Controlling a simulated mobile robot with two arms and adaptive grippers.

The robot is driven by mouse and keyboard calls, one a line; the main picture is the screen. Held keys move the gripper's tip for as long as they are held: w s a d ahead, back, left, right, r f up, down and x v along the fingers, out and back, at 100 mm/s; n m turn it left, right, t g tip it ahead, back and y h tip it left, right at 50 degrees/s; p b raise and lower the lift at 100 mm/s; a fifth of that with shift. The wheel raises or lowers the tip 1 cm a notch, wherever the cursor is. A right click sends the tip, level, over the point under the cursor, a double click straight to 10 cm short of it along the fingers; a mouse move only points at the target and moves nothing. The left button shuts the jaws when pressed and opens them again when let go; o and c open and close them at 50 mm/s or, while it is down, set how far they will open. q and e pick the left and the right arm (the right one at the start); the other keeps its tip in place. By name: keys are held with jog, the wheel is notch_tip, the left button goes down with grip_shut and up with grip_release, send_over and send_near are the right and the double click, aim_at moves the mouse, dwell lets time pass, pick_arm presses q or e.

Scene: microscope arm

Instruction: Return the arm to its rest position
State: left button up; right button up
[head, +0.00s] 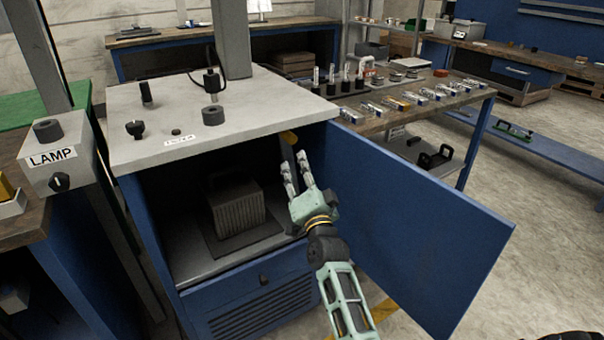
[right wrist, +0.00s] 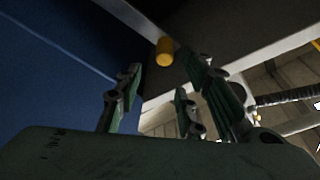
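My right gripper (head: 294,168) is open and empty, reaching up in the opening of the blue cabinet beside its open door (head: 400,225). A small yellow knob (head: 288,137) shows just beyond its fingertips, under the cabinet's grey top. In the right wrist view the yellow knob (right wrist: 165,52) hangs from a dark surface above the spread fingers, apart from them. A thick grey upright column (head: 232,40) stands on the cabinet top; its upper end is out of view. I cannot tell which part is the task's arm. My left gripper is not in view.
The grey top (head: 215,140) carries black knobs and a short grey cylinder. A ribbed box (head: 237,205) sits inside the cabinet. A LAMP box (head: 60,165) is at left. A bench (head: 400,118) with small parts stands behind the door.

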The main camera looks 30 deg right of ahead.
jog(key=shift+s+a+f, duration=0.1)
jog(key=shift+s, duration=0.3)
